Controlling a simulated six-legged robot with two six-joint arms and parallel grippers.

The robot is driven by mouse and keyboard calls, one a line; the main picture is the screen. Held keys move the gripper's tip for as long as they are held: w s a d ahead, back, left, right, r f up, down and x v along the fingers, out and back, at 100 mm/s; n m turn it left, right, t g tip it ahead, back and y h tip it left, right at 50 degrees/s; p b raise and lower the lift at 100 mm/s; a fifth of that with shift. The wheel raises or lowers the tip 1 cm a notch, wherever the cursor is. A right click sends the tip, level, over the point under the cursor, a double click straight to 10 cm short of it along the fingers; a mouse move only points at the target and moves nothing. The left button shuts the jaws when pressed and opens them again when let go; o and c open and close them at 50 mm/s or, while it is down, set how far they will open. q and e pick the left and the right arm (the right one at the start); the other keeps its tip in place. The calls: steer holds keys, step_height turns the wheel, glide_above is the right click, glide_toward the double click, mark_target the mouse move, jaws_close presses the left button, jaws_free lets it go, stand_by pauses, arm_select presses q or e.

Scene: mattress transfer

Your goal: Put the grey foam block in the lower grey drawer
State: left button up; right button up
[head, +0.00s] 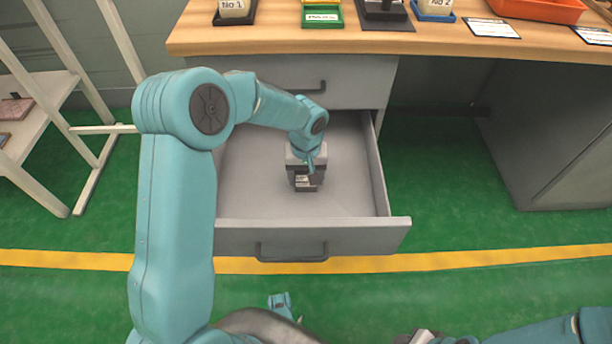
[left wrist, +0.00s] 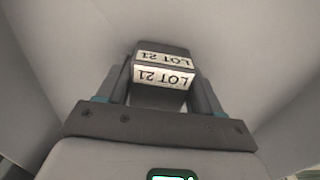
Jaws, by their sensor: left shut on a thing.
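The grey foam block (left wrist: 163,97), dark with white LOT 21 labels, sits between the two fingers of my left gripper in the left wrist view. In the head view my left gripper (head: 306,184) points down inside the open lower grey drawer (head: 350,236), near its middle. The block (head: 304,182) shows there only as a small labelled patch, partly hidden by the gripper. I cannot tell whether it touches the drawer floor. My right arm comes in at the bottom right, and its gripper (head: 420,338) is cut off by the frame edge.
The closed upper drawer (head: 345,80) is above, under a wooden desktop (head: 350,43) with trays, labelled items and an orange bin (head: 538,9). A white rack (head: 45,120) stands at the left. A grey cabinet (head: 550,130) stands at the right. The drawer around the gripper looks empty.

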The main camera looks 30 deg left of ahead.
mark_target(306, 174)
arm_select(q)
steer(key=shift+f, duration=0.2)
steer(key=o, duration=1)
steer(key=shift+o, duration=0.2)
steer(key=shift+r, duration=0.1)
step_height(306, 174, up, 12)
steer(key=p, duration=0.4)
steer(key=shift+s+r, duration=0.15)
steer(key=shift+d, duration=0.1)
